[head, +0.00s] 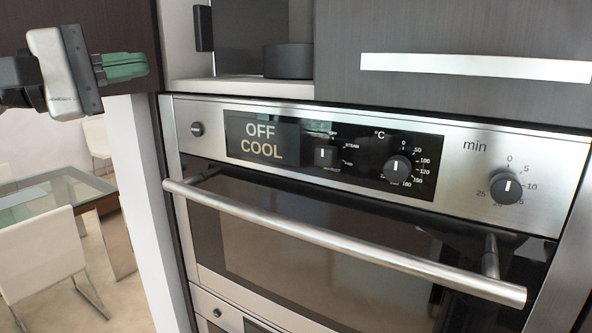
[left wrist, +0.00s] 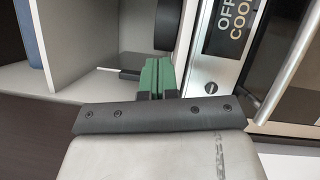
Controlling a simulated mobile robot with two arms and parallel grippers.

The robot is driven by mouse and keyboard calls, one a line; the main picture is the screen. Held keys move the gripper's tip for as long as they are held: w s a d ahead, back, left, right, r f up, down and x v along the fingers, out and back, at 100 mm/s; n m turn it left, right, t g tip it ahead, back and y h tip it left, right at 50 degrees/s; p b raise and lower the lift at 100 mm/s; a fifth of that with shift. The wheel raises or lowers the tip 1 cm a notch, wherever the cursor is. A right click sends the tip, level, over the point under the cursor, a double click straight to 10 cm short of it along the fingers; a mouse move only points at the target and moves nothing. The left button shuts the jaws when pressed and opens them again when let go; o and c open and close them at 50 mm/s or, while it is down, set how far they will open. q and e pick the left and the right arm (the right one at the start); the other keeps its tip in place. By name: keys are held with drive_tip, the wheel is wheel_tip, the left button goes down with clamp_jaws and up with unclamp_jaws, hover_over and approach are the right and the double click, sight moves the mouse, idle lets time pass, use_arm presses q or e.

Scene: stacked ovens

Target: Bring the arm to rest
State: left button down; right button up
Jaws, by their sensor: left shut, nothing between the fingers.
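My left gripper (head: 126,67) is at the upper left of the head view, left of the oven's top corner and in front of a dark cabinet panel. Its green fingers are together with nothing between them. In the left wrist view the green fingertips (left wrist: 157,78) point toward an open shelf. They touch nothing that I can make out. The upper oven (head: 350,175) is shut, with its long metal handle (head: 340,240) across the door. Its display (head: 262,140) reads "OFF COOL". My right gripper is not in view.
An open shelf (head: 240,88) above the oven holds a dark round pot (head: 288,60). A drawer handle (head: 475,67) is at the upper right. A second oven starts below. At the left, a glass table (head: 40,200) and white chair (head: 42,255) stand farther back.

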use_arm(q)
drive_tip(key=d+f+n+g+h, duration=0.2)
drive_tip(key=d+f+n+h, duration=0.3)
drive_tip(key=f+h, duration=0.1)
drive_tip(key=a+f+m+t+y, duration=0.3)
drive_tip(key=f+m+y, duration=0.5)
drive_tip(key=f, duration=0.4)
drive_tip(key=a+f+m+t+y, duration=0.3)
drive_tip(key=f+m+y, duration=0.55)
drive_tip(key=f, duration=0.25)
drive_tip(key=a+f+m+t+y, duration=0.2)
drive_tip(key=f+m+y, duration=0.6)
drive_tip(key=f, duration=0.4)
drive_tip(key=s+d+f+n+g+h, duration=0.15)
drive_tip(key=s+f+n+g, duration=0.25)
drive_tip(key=s+f+g, duration=0.55)
drive_tip(key=s+d+f+n+g+h, duration=0.15)
drive_tip(key=s+f+n+g, duration=0.25)
drive_tip(key=s+f, duration=1)
wheel_tip(320, 180, down, 26)
drive_tip(key=s+g+b, duration=0.2)
drive_tip(key=b, duration=0.2)
drive_tip(key=s+a+f+b, duration=0.2)
drive_tip(key=s+a+f, duration=0.1)
drive_tip(key=s+f, duration=1.3)
wheel_tip(320, 180, down, 4)
drive_tip(key=shift+s+r+g+b, duration=0.2)
drive_tip(key=shift+g+b, duration=0.15)
